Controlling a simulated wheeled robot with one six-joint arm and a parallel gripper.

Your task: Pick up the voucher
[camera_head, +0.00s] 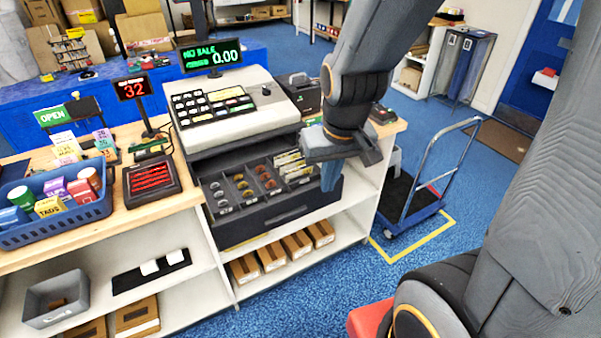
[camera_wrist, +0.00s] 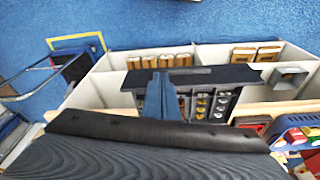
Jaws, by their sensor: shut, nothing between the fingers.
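No piece in view can be surely told to be the voucher. Pale paper slips (camera_head: 291,163) stand in the right-hand compartments of the open cash drawer (camera_head: 270,216), beside compartments of coins. Which slip, if any, is the voucher is too small to tell. My gripper (camera_head: 331,180) points down at the right end of the drawer, with its fingers together and empty. In the wrist view my gripper (camera_wrist: 160,80) covers part of the drawer (camera_wrist: 225,76), and the slips are mostly hidden behind it.
The cash register (camera_head: 235,110) stands above the drawer. A blue basket (camera_head: 60,232) of small packs and a card terminal (camera_head: 151,180) are on the counter to the left. Brown boxes (camera_head: 297,245) fill the shelf below. A trolley (camera_head: 411,205) stands right on the blue floor.

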